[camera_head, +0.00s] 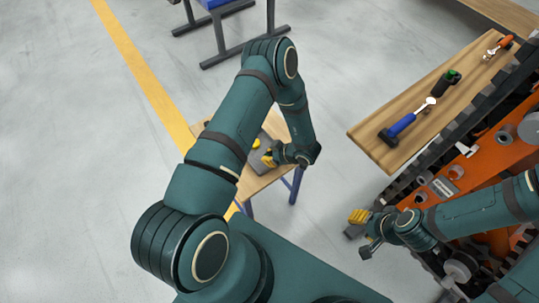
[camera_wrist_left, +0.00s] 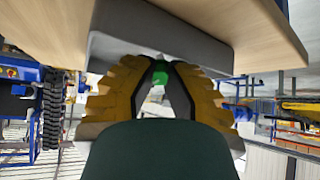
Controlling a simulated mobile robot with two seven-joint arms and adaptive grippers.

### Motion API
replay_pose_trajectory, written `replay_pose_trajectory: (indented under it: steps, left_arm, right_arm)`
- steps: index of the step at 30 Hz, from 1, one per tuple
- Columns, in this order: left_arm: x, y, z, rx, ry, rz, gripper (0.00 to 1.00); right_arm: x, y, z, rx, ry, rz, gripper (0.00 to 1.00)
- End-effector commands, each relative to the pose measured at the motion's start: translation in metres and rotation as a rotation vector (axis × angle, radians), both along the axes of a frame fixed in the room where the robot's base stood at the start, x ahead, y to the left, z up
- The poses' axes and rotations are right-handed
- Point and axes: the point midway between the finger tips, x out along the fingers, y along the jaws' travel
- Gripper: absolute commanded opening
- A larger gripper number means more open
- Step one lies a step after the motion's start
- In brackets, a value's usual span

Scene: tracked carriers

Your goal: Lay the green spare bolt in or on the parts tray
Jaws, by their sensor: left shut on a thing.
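The green spare bolt (camera_wrist_left: 160,72) shows as a small green patch between the yellow fingers of my left gripper (camera_wrist_left: 160,68) in the left wrist view. The gripper is shut on it. In the head view my left gripper (camera_head: 263,152) is at the grey parts tray (camera_head: 259,168) on a small wooden table, and the bolt cannot be made out there. The tray also shows in the wrist view (camera_wrist_left: 185,42), close beyond the fingertips; I cannot tell whether the bolt touches it. My right gripper (camera_head: 357,218) is beside the orange machine, its opening unclear.
The small wooden table (camera_head: 273,125) has blue legs. On the right, a wooden bench (camera_head: 380,122) holds a blue-handled tool (camera_head: 401,124), a dark green-and-black cylinder (camera_head: 446,82) and an orange-handled tool (camera_head: 497,47). An orange tracked carrier (camera_head: 480,160) stands beside it. The floor between them is clear.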

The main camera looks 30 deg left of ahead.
Motion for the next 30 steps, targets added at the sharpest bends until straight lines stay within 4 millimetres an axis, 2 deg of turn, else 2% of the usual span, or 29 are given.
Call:
replay_pose_trajectory:
  steps: [3,4,6,15,19,30]
  left_arm:
    - [0.0,0.0,0.001,0.0,0.0,0.0,0.0]
    - [0.0,0.0,0.001,0.0,0.0,0.0,0.21]
    - [0.0,0.0,0.001,0.0,0.0,0.0,0.43]
    - [0.0,0.0,0.001,0.0,0.0,0.0,0.43]
    - [0.001,-0.006,0.007,0.0,-0.001,-0.001,0.43]
    - [0.003,-0.053,0.058,0.0,-0.004,-0.003,0.43]
  right_arm:
    - [0.0,0.0,0.0,0.0,0.0,0.0,0.47]
    - [0.0,0.0,0.0,0.0,0.0,0.0,0.47]
    - [0.0,0.0,0.0,0.0,0.0,0.0,0.47]
    - [0.0,0.0,0.0,0.0,0.0,0.0,0.47]
    - [0.0,0.0,0.0,0.0,0.0,0.0,0.47]
    - [0.0,0.0,0.0,0.0,0.0,0.0,0.47]
